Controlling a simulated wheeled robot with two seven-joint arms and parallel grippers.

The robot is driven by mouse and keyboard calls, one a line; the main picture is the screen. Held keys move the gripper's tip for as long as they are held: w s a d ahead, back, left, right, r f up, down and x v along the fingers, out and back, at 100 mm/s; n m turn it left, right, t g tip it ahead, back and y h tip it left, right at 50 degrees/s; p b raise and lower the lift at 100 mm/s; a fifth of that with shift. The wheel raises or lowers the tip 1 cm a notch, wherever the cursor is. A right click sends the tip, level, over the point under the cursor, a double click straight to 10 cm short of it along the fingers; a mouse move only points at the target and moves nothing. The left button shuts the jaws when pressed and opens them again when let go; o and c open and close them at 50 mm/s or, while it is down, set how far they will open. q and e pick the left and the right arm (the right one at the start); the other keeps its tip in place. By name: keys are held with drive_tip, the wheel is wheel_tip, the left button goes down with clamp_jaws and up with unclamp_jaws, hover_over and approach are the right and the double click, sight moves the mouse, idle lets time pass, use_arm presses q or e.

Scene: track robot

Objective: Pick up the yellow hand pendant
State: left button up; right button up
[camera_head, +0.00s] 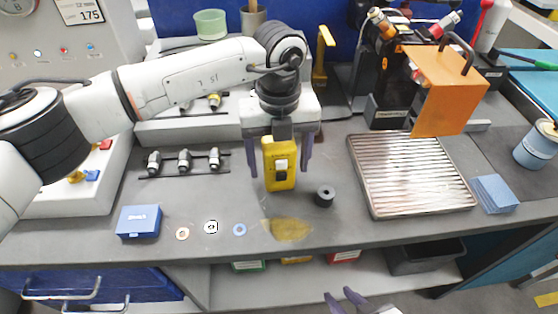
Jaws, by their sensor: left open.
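The yellow hand pendant (281,176), a small upright yellow box with dark and white marks on its front, shows near the middle of the bench. My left gripper (280,170) points down at it, open, with one purple-grey finger on each side of the pendant. Gaps show between the fingers and its sides. The gripper body hides what lies above the pendant's top. My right gripper (340,297) is at the bottom edge, in front of the bench, with its two fingertips apart and nothing between them.
A black cylinder (325,196) stands close right of the pendant. A ribbed metal plate (412,175) and an orange box (449,90) are at the right. A blue box (138,221), small rings and a yellow-brown flat patch (288,229) lie along the front. Metal fittings (184,160) stand left.

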use_arm(q)
drive_tip(key=shift+c, duration=0.2)
drive_tip(key=c, duration=1.2)
wheel_tip(320, 180, up, 10)
drive_tip(key=shift+r+b, duration=0.1)
drive_tip(key=shift+b, duration=0.65)
drive_tip(key=shift+c, duration=0.2)
